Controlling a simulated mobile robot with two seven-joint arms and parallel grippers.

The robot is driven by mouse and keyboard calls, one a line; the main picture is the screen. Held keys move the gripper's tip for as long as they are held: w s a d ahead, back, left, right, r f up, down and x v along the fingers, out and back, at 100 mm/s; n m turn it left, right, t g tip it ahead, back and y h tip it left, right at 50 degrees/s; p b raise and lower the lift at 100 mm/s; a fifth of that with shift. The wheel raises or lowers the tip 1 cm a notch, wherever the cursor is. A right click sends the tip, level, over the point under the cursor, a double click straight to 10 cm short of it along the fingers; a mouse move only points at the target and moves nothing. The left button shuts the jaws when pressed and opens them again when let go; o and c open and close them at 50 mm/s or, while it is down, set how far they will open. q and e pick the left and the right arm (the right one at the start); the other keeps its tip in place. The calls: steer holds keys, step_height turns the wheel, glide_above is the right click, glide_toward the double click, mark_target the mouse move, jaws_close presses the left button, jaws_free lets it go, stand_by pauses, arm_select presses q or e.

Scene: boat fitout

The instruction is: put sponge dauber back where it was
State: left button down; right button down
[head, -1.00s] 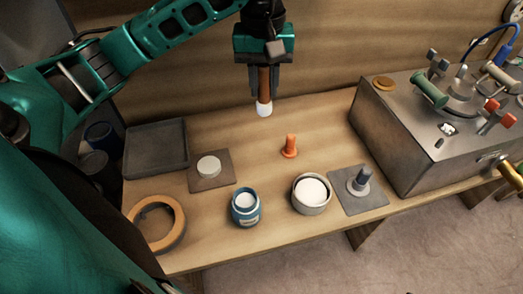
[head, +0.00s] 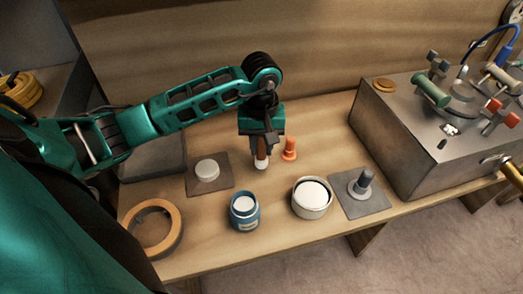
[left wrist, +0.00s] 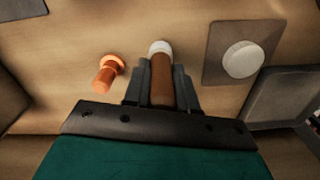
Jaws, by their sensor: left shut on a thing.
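The sponge dauber (head: 261,163) has a brown handle and a white tip that points down. My left gripper (head: 261,149) is shut on its handle and holds it roughly upright, with the tip close to the wooden bench top; I cannot tell whether it touches. In the left wrist view the dauber (left wrist: 161,78) lies between the fingers of the gripper (left wrist: 161,82), its white end farthest from the palm. An orange peg-like piece (head: 289,149) stands just right of the dauber, apart from it. It also shows in the left wrist view (left wrist: 108,74). My right gripper does not show.
A white disc (head: 207,170) sits on a brown square pad at left. A blue jar (head: 244,211), a white-filled tub (head: 312,198) and a grey pad with a peg (head: 372,204) line the front. A tape ring (head: 177,227) lies front left. A metal box (head: 420,150) stands at right.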

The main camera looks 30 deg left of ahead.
arm_select(q)
steer(key=shift+f, duration=1.2)
steer(key=shift+f+b, duration=0.25)
steer(key=shift+b, duration=0.05)
steer(key=c, duration=0.9)
jaws_free()
steer(key=shift+r, duration=0.1)
step_height(320, 180, up, 12)
steer(key=shift+f+p, duration=0.25)
steer(key=shift+p, duration=0.35)
steer(key=shift+r, duration=0.4)
